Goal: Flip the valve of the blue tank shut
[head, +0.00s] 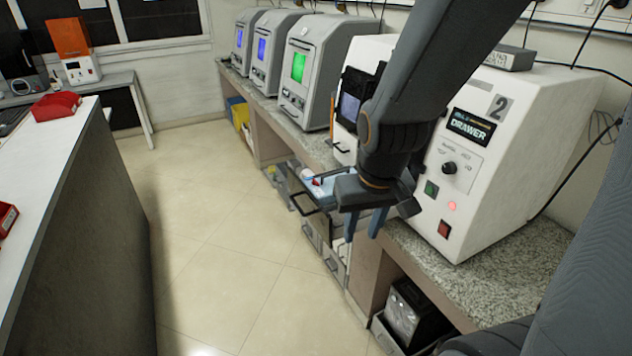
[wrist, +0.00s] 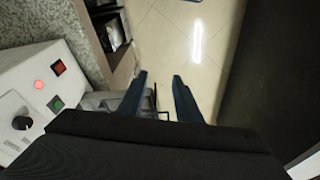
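I cannot make out a blue tank or a valve in either view. My gripper (head: 364,226) hangs in front of the white machine labelled "2" and "DRAWER" (head: 512,165), with its blue-grey fingers pointing down. My arm hides part of the machine and drawer.
Grey machines with a green screen (head: 299,67) and blue screens (head: 261,50) line the speckled counter (head: 452,272). A white-topped bench (head: 52,150) with a red bin (head: 56,106) stands at left. The tiled floor (head: 225,235) between is clear. Black boxes (head: 405,312) sit under the counter.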

